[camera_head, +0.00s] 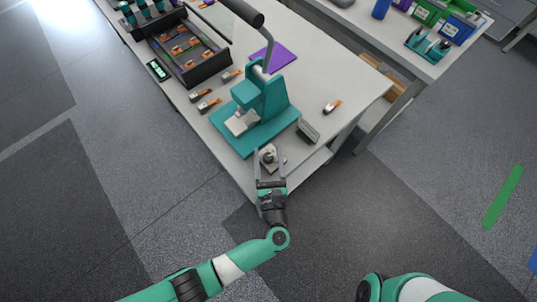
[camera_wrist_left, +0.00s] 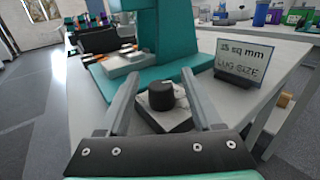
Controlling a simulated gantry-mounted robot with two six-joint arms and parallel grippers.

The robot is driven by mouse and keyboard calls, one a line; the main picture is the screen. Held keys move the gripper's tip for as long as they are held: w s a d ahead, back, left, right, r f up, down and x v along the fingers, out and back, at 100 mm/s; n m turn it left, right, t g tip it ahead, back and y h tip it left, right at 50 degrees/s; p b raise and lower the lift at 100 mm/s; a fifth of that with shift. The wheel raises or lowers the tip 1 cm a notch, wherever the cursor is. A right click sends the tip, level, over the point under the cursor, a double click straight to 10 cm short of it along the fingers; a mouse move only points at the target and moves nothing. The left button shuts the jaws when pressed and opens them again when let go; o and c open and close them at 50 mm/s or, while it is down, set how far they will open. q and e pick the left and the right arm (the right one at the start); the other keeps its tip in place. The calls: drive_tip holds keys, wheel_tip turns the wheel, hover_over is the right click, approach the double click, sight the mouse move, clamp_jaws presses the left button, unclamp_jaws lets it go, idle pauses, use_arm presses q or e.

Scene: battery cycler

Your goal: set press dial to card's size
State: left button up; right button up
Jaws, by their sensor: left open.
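The dial (camera_wrist_left: 162,96) is a dark round knob with a pale mark near its top edge, on a small grey block (camera_wrist_left: 168,120). In the head view the dial (camera_head: 268,156) is at the near table corner, in front of the teal press (camera_head: 263,100). My left gripper (camera_head: 270,163) is open, with one finger on each side of the dial; I cannot tell whether they touch it. The card (camera_wrist_left: 244,62) stands right of the dial and reads "LUG SIZE" under a number in "sq mm"; its first digit is unclear. My right gripper is out of view.
The press has a tall lever with a black handle (camera_head: 246,12). Orange-tipped lugs (camera_head: 209,106) lie left of the press, and one (camera_head: 332,106) lies to its right. A dark divided tray (camera_head: 190,50) and a purple mat (camera_head: 276,55) are farther back.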

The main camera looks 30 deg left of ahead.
use_arm(q)
drive_tip(key=v, duration=1.1)
drive_tip(key=shift+s+d, duration=0.25)
